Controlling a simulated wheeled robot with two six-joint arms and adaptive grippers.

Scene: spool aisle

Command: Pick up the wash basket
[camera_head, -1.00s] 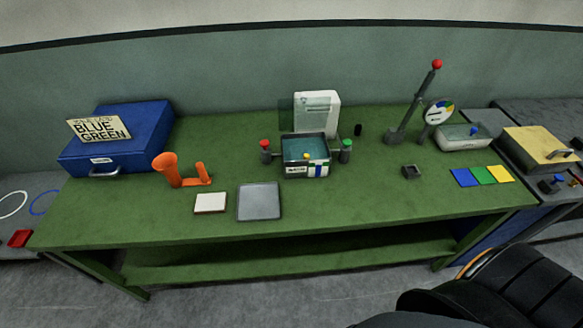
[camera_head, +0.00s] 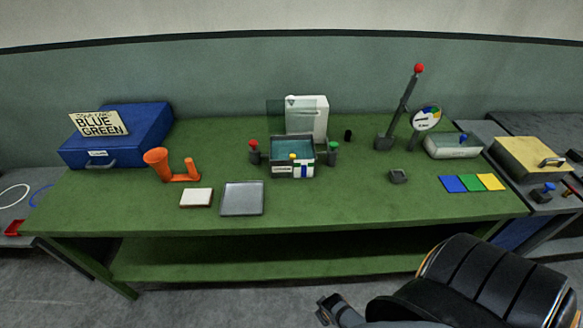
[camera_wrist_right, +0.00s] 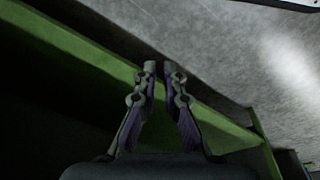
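A small dark-framed basin with teal contents (camera_head: 292,150) stands at the middle of the green bench (camera_head: 330,215). A red-topped post (camera_head: 254,153) and a green-topped post (camera_head: 333,153) stand at its sides. My right gripper (camera_wrist_right: 160,70) points toward the bench's lower edge and the floor. Its fingertips are a narrow gap apart, with nothing between them. In the head view my right arm is at bottom right, well in front of the basin. My left gripper is out of view.
A white box (camera_head: 307,116) stands behind the basin. An orange holder (camera_head: 160,165), a white tile (camera_head: 197,198) and a grey plate (camera_head: 242,198) lie left. A post with a red ball (camera_head: 403,105), a dial (camera_head: 426,119) and coloured cards (camera_head: 472,183) are right. The bench's front strip is clear.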

